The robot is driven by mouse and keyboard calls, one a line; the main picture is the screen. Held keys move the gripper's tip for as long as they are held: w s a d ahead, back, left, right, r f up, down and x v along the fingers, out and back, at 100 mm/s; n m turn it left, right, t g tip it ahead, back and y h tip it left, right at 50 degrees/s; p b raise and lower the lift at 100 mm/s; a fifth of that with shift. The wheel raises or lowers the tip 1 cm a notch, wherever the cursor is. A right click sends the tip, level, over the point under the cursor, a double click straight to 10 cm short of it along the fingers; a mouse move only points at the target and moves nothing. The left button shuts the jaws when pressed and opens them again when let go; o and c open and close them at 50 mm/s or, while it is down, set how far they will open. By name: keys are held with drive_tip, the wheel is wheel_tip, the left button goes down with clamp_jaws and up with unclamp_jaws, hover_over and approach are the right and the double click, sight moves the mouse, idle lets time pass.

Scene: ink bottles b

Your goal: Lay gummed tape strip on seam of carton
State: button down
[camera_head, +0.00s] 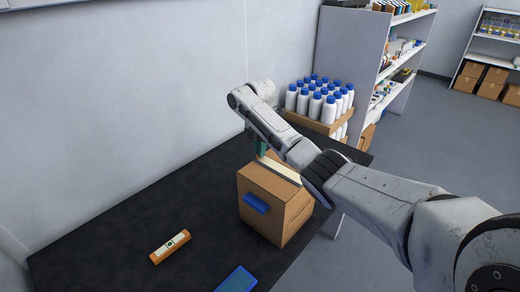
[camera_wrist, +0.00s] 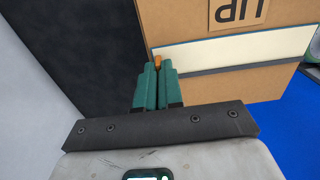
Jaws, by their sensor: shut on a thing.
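The brown carton (camera_head: 262,216) stands on the dark table, with a blue piece on its front face. In the wrist view, the carton (camera_wrist: 200,20) bears dark "UP" lettering. A long cream gummed tape strip (camera_wrist: 235,44) runs across the carton top; it also shows in the head view (camera_head: 281,169). Whether it touches the carton along its whole length I cannot tell. My gripper (camera_wrist: 158,66), with green fingers, is shut at the strip's left end, with a small orange-brown bit showing between the fingertips. In the head view my gripper (camera_head: 262,150) is partly hidden by my arm.
An orange item with a pale label (camera_head: 170,246) lies on the table (camera_head: 120,225) to the left. A blue object (camera_head: 237,280) lies at the front edge. White bottles with blue caps (camera_head: 320,102) stand in a tray behind the carton. A shelf (camera_head: 350,50) stands behind right.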

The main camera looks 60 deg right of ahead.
drive_tip(key=shift+f, duration=0.1)
drive_tip(key=c, duration=1.2)
unclamp_jaws()
drive_tip(key=shift+r+p, duration=1.15)
drive_tip(key=shift+r, duration=2.4)
